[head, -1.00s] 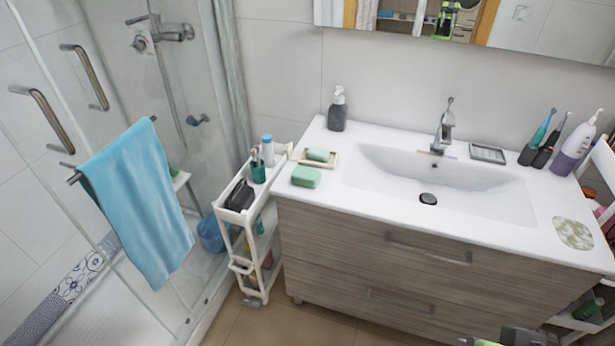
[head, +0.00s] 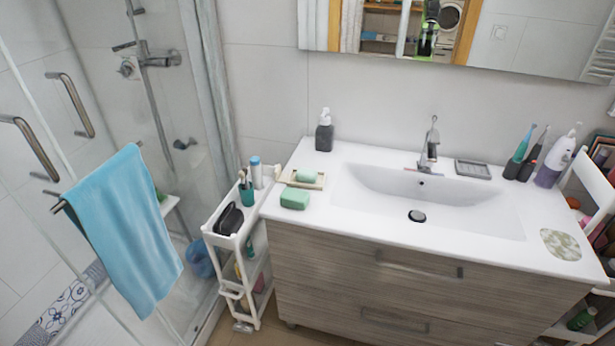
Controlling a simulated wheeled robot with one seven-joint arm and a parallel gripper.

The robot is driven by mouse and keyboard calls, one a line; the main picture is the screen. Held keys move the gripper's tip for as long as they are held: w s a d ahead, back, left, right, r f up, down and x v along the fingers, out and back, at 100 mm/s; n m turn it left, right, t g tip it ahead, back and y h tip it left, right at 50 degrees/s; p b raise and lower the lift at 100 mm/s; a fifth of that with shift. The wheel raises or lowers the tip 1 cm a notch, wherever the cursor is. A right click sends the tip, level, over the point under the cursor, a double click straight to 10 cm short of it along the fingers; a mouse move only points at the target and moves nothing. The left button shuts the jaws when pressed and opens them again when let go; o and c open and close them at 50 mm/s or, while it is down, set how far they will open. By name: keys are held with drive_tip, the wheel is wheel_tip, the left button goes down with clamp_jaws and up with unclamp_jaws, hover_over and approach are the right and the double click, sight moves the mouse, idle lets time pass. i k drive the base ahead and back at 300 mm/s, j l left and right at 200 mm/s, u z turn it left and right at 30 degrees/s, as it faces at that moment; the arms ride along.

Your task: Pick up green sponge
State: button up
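A green block that looks like the sponge (head: 295,199) lies flat on the white countertop, near its left front corner. Just behind it, a smaller green bar (head: 307,174) rests on a cream soap dish (head: 315,184). The two green things are apart. Nothing covers the sponge. My gripper is not in view directly, and nothing holds the sponge.
The white sink basin (head: 468,205) is right of the sponge, and a dark soap dispenser (head: 324,136) stands behind. A white cart (head: 213,240) with a green cup (head: 246,194) stands left of the cabinet. A blue towel (head: 125,235) hangs farther left. Toothbrushes and bottles stand at right.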

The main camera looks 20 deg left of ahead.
sight(295, 199)
drive_tip(key=i+j+u, duration=0.4)
drive_tip(key=j, duration=0.2)
drive_tip(key=i+j+u, duration=0.75)
drive_tip(key=i, duration=0.25)
